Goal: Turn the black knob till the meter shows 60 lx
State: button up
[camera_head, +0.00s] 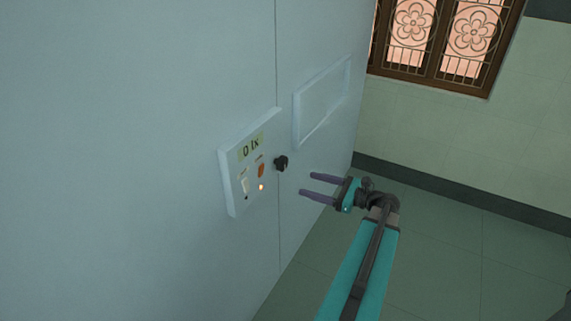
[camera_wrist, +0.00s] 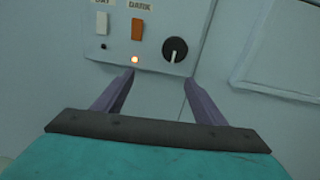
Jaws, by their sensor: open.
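The black knob (camera_head: 281,163) sticks out at the right side of a pale control panel on the cabinet wall. It also shows in the wrist view (camera_wrist: 175,50), with its white pointer line pointing down. The meter (camera_head: 250,147) at the top of the panel reads 0 lx; it is out of the wrist view. My gripper (camera_head: 306,185) is open and empty, with its purple fingers pointing at the wall. It is apart from the knob, to its right and a little lower in the head view. In the wrist view the fingertips (camera_wrist: 158,78) lie below the knob.
The panel (camera_head: 230,190) also has an orange switch (camera_wrist: 137,29), a white switch (camera_wrist: 102,25) and a lit lamp (camera_wrist: 135,60). A blank raised frame (camera_head: 322,100) is on the wall right of the panel. A window (camera_head: 440,40) is at the back.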

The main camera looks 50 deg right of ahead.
aim_at(285, 165)
jog(key=shift+m+t+h, duration=0.4)
jog(key=shift+m+h, duration=0.1)
jog(key=s+d+r, duration=0.1)
jog(key=d+r, duration=0.1)
jog(key=shift+s+d+r, duration=0.25)
jog(key=shift+s+r, duration=0.1)
jog(key=shift+r, duration=0.05)
jog(key=shift+w, duration=0.1)
jog(key=shift+p+x, duration=1.65)
jog(key=shift+x, duration=5.15)
jog(key=c, duration=1)
